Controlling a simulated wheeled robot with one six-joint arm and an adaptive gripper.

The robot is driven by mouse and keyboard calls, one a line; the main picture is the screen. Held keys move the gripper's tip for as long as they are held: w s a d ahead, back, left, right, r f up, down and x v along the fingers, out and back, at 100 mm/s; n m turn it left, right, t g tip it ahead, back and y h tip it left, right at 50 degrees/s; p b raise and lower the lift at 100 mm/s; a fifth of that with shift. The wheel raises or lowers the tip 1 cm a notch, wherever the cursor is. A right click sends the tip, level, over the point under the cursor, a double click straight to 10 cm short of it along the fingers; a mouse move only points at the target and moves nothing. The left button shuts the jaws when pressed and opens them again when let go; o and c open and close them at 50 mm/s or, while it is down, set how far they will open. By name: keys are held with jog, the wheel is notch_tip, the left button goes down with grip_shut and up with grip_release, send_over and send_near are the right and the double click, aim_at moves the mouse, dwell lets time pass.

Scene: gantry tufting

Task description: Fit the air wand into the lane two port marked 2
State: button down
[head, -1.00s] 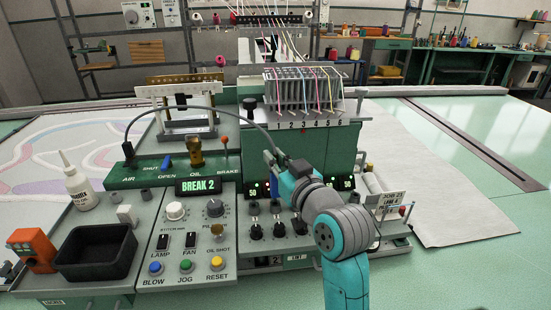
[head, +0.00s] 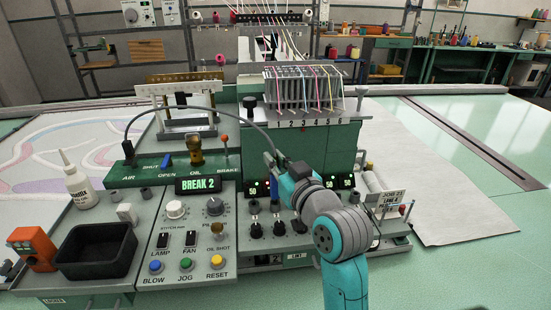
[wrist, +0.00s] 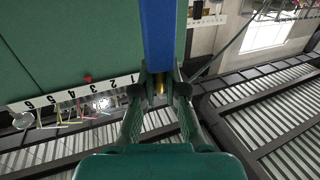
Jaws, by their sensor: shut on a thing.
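My gripper (head: 272,165) is in front of the green machine head (head: 330,150), and my arm hides part of that face. In the wrist view my gripper (wrist: 160,84) is shut on the air wand (wrist: 160,35), a blue bar with a bit of brass between the fingers. A dark hose (head: 228,109) arcs from the AIR end of the green panel to my gripper. A white strip numbered 1 to 6 (head: 309,123) runs below the thread rack. A small plate marked 2 (head: 275,259) shows low on the front. The wand's far end and the port's opening cannot be made out.
A control panel (head: 187,250) with knobs and buttons lies left of my arm, its display (head: 198,186) reading BREAK 2. A black tray (head: 97,250), white bottle (head: 78,181) and orange device (head: 32,248) stand farther left.

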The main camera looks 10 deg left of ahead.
jog(key=shift+f, duration=0.7)
jog(key=c, duration=1.2)
grip_release()
jog(key=shift+o, duration=0.2)
jog(key=shift+d, duration=0.1)
jog(key=v, duration=1.2)
